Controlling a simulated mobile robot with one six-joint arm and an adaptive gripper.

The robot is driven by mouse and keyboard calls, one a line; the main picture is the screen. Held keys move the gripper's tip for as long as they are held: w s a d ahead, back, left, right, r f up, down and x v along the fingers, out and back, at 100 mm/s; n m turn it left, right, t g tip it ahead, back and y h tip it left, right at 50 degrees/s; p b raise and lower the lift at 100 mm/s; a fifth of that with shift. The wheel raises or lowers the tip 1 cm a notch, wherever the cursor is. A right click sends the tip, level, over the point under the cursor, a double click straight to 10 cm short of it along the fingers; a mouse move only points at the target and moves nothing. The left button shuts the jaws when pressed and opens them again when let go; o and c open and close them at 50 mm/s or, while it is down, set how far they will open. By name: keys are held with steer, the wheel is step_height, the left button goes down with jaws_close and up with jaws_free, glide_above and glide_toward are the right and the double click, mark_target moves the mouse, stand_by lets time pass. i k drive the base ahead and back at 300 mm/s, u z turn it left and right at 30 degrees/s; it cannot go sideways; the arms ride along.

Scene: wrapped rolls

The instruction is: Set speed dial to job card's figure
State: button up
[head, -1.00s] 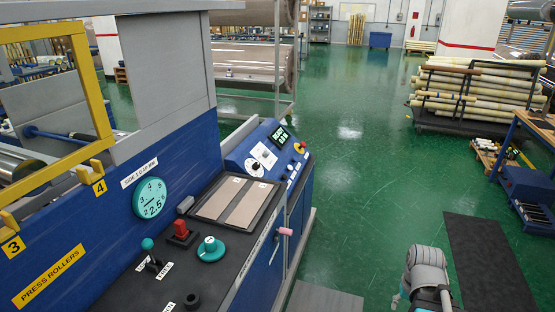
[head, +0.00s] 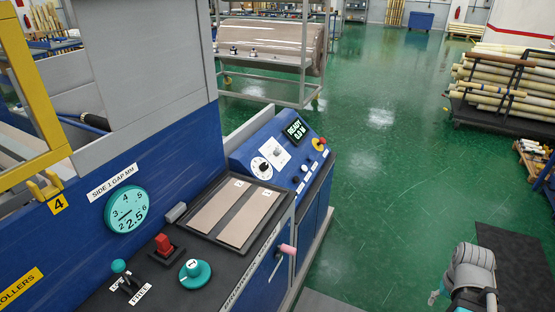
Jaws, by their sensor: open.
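My arm shows at the lower right, over the floor and well apart from the console.
The near black top holds a teal knob (head: 195,273), a red switch (head: 164,244), a teal-topped lever (head: 119,267) and a tray (head: 193,237) with two beige strips. A pink-ended handle (head: 287,249) sticks out on the right. Green floor (head: 375,190) right of the console is clear.

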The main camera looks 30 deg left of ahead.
mark_target(262, 168)
steer(key=u, duration=0.05)
steer(key=i, duration=0.75)
steer(key=u, duration=0.5)
steer(key=i, duration=0.95)
steer(key=u, duration=0.3)
